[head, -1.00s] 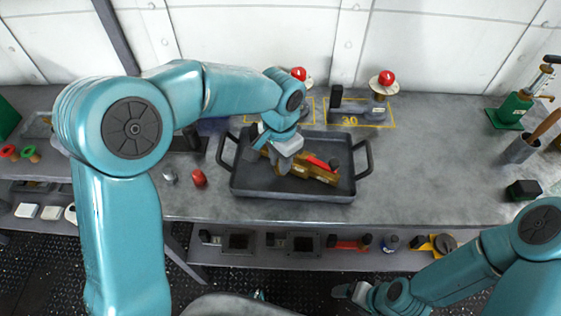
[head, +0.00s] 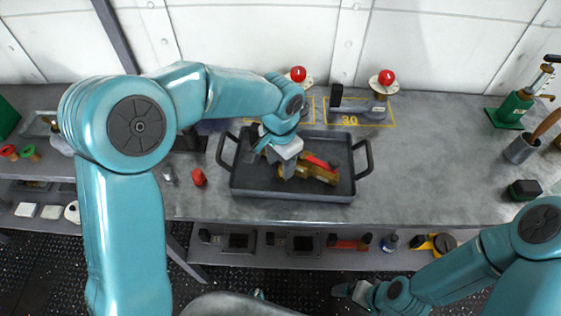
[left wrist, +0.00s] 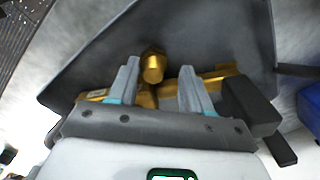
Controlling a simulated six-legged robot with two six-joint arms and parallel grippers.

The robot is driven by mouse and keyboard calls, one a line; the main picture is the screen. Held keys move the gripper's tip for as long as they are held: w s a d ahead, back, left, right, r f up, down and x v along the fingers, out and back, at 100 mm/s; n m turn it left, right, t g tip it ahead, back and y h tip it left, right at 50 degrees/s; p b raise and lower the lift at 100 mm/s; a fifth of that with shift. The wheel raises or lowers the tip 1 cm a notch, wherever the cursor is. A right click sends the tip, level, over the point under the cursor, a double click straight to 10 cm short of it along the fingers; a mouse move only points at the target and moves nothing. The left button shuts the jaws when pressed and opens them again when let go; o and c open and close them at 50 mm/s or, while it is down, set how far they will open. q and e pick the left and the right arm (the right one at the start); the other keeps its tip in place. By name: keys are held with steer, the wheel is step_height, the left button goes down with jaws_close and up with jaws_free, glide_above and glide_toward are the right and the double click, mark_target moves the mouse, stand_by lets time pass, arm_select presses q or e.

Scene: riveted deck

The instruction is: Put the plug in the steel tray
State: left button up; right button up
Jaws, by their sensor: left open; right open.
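The dark grey metal tray (head: 292,193) with two side handles stands on the bench. A brass fitting with a red lever (head: 318,168) lies in it. My left gripper (head: 287,174) is inside the tray at the fitting's left end. In the left wrist view the open fingers (left wrist: 159,74) stand either side of a round brass cylinder (left wrist: 152,66); a longer brass body (left wrist: 215,74) lies behind them. I cannot tell whether the cylinder is a separate plug or part of the fitting, or whether the fingers touch it. My right gripper (head: 352,292) is low at the front, clear of the bench.
A small red piece (head: 198,178) and a silver piece (head: 168,175) sit left of the tray. Red-knobbed fixtures (head: 384,84) stand behind it. A lower shelf (head: 340,260) holds several parts. The bench right of the tray is largely clear.

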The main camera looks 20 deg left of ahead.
mark_target(280, 167)
arm_select(q)
step_height(280, 167, up, 12)
steer(key=shift+f, duration=0.2)
steer(key=shift+s+f, duration=0.1)
steer(key=shift+s, duration=0.05)
stand_by(0.5)
